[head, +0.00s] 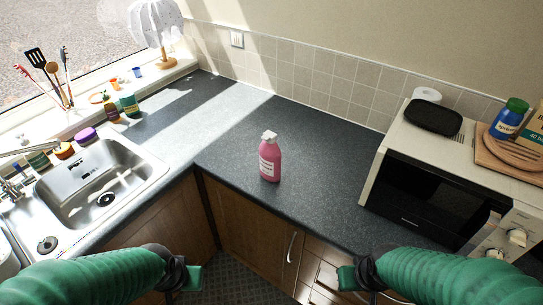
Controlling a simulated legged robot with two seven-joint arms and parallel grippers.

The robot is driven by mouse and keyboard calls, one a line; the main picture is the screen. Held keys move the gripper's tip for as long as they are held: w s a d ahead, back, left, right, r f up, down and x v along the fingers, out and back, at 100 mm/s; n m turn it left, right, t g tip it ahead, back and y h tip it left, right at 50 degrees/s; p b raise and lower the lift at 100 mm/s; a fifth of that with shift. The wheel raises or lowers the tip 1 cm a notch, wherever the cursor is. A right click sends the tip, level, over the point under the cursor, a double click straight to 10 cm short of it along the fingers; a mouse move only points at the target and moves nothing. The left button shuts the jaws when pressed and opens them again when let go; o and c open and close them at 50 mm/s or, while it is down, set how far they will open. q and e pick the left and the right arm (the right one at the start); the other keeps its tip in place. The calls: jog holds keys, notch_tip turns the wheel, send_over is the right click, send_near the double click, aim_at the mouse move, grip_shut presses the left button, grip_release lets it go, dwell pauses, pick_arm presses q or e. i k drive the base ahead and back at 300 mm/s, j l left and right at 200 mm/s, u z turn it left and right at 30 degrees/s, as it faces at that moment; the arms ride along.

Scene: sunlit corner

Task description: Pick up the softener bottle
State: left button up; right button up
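The softener bottle (270,160) is pink with a white cap and a pale label. It stands upright on the dark worktop (235,150), close to the front edge near the inner corner. My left gripper (193,278) is at the bottom left of the head view, below and in front of the counter, apart from the bottle. My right gripper (346,278) is at the bottom right, also low in front of the counter and apart from the bottle. I see only small green ends of both grippers, so their finger opening does not show.
A microwave (430,185) stands right of the bottle, with a black dish, a blue bottle (509,118) and a board on top. A steel sink (95,185) lies to the left. A lamp (158,30) and utensils stand on the windowsill. The worktop around the bottle is clear.

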aim_at(270, 154)
jog(key=i+j+z, duration=0.15)
jog(key=z, duration=0.3)
jog(key=i+j+z, duration=0.2)
jog(key=z, duration=0.25)
jog(key=j, duration=0.1)
